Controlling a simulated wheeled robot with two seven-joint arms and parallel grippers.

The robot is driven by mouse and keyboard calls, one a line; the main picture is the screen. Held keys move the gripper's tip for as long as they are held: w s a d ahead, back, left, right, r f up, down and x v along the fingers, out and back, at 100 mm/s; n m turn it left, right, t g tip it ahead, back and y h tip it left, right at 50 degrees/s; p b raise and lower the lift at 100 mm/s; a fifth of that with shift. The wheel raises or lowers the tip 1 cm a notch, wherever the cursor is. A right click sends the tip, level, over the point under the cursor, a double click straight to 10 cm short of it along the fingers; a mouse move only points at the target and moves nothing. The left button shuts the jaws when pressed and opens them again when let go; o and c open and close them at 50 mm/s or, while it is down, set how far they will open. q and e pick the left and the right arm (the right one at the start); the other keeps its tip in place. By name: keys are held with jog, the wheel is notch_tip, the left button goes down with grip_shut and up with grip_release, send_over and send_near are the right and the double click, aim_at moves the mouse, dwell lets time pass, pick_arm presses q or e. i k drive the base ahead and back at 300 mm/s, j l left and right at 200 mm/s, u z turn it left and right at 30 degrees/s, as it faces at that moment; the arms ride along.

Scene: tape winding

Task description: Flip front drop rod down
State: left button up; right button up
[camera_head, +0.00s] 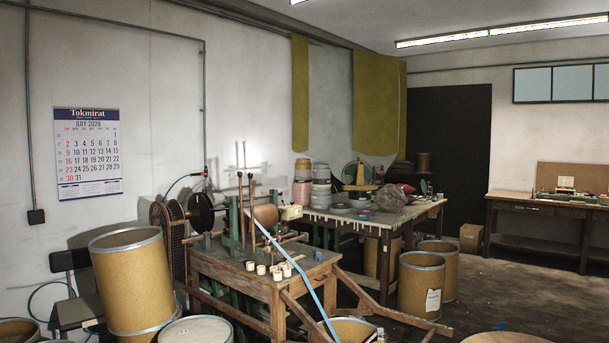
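The winding machine (234,225) stands on a wooden bench at the middle left, some way off. Two thin brown rods with knobbed tops stand nearly upright on it, a left rod (240,200) and a right rod (250,200). I cannot tell for sure which is the front drop rod. A light blue tape (297,270) runs from the machine down to the lower right, towards a drum at the bottom edge. Neither of my grippers is in view.
The wooden bench (262,288) carries several small pale cups, and its slanted wooden legs reach right. A tilted fibre drum (130,280) stands left of it. More drums, one being a tan drum (420,285), stand to the right. Dark floor (530,290) is mostly open at right.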

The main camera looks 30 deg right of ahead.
aim_at(250, 174)
jog(key=i+l+z, duration=0.15)
jog(key=i+z, duration=0.3)
jog(key=i+j+z, duration=0.1)
jog(key=i+z, duration=0.4)
jog(key=i+j, duration=0.1)
jog(key=i, duration=0.3)
jog(key=i+j, duration=0.1)
jog(key=i, duration=0.25)
